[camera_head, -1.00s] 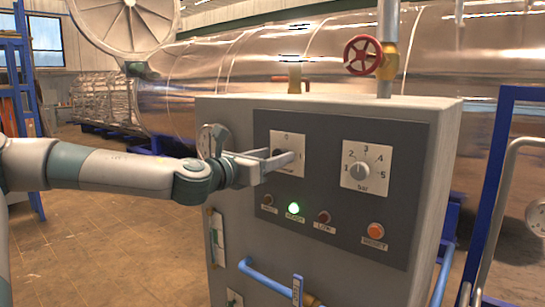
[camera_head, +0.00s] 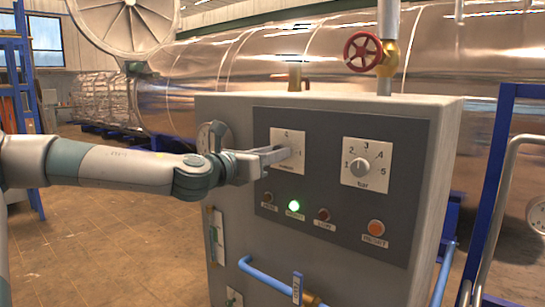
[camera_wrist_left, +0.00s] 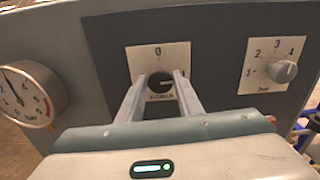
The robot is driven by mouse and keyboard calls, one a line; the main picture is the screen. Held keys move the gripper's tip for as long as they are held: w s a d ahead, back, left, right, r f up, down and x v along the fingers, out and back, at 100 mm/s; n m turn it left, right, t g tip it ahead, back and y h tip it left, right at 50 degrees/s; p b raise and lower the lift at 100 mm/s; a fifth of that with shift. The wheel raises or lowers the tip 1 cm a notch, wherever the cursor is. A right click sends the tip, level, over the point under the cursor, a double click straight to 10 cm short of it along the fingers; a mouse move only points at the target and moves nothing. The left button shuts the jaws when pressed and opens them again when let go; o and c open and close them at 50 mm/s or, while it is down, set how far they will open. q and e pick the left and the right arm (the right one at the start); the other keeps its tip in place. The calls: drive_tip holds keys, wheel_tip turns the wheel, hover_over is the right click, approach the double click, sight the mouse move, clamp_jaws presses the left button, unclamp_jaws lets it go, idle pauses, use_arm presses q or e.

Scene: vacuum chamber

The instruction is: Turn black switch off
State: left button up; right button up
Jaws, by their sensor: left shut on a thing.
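The black switch (camera_wrist_left: 160,84) is a round knob on a white plate marked 0 and 1, on the dark front panel of a grey control box. In the head view its plate (camera_head: 288,137) shows at the panel's upper left, with the knob mostly hidden by my gripper. My left gripper (camera_head: 282,154) reaches in from the left, its fingers at the plate. In the left wrist view the fingers (camera_wrist_left: 157,82) stand on either side of the knob and are shut on it. My right gripper is not in view.
A pressure dial (camera_head: 366,169) sits to the right on the same panel. A round gauge (camera_wrist_left: 32,95) stands at the box's left side. A blue pipe (camera_head: 265,277) runs below.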

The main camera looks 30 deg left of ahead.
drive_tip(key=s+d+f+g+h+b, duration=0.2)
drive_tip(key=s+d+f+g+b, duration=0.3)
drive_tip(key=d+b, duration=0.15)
use_arm(q)
drive_tip(key=shift+a+f+n+b, duration=0.15)
drive_tip(key=shift+n+b, duration=1.2)
drive_tip(key=shift+n, duration=3.05)
drive_tip(key=shift+a+f+n+b, duration=0.1)
drive_tip(key=shift+n+b, duration=1.2)
drive_tip(key=shift+n, duration=3.1)
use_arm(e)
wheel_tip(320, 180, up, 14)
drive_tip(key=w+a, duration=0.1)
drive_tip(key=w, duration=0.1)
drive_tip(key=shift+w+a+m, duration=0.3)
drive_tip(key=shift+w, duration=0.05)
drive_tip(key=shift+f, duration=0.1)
use_arm(q)
drive_tip(key=o, duration=1)
drive_tip(key=shift+s, duration=0.1)
